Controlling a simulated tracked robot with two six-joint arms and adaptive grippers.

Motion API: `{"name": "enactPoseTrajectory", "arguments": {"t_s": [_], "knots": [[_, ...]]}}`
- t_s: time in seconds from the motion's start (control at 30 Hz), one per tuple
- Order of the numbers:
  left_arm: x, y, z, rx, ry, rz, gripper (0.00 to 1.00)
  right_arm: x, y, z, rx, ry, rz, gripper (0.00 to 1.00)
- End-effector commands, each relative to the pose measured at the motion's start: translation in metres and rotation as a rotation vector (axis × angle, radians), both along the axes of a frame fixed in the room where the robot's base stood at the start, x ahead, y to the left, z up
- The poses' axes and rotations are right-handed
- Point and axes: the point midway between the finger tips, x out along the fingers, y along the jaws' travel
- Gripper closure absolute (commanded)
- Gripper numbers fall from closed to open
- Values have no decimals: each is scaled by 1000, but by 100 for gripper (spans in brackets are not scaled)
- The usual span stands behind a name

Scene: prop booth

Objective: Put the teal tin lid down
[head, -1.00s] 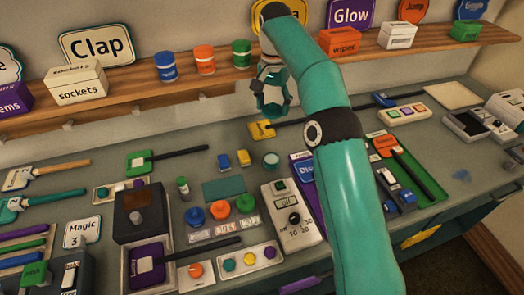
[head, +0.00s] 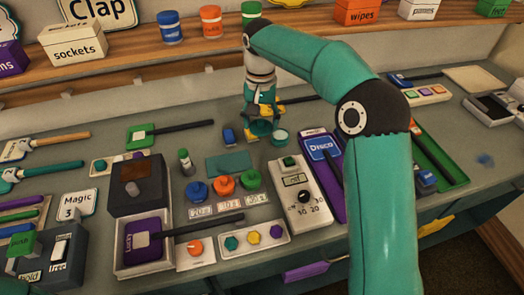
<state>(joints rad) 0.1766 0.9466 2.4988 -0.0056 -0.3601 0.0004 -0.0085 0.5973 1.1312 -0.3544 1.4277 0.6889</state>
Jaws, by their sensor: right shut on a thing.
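My right gripper (head: 262,112) points down over the back middle of the table, shut on the teal tin lid (head: 261,129). The lid is small and round, partly hidden by the fingers. It is low near the tabletop; I cannot tell whether it touches. A flat teal mat (head: 228,164) lies in front and to the left of the gripper. My left gripper is not in view.
A blue block (head: 229,135) stands close left of the gripper. Coloured knobs (head: 223,185) and a grey dial box (head: 299,192) stand in front. A wooden shelf (head: 120,58) with tins and boxes runs along the back. The mat looks bare.

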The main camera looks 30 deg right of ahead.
Motion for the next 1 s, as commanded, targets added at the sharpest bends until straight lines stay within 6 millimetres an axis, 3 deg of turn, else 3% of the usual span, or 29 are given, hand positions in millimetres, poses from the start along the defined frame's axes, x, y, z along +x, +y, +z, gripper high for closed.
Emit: {"name": "enactPoseTrajectory", "arguments": {"t_s": [0.1, 0.23, 0.47, 0.7, 1.0], "knots": [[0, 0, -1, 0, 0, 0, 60, -1, -1, -31, 0, 5, -2, 55], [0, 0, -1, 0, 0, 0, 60, -1, -1, -52, 0, 1, -1, 55], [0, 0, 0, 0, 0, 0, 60, 0, -1, -69, -1, 2, -2, 55], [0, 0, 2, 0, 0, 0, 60, 0, -1, -101, 0, 3, -2, 55], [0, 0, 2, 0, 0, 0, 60, 0, -1, -106, -1, -1, -2, 55]]}}
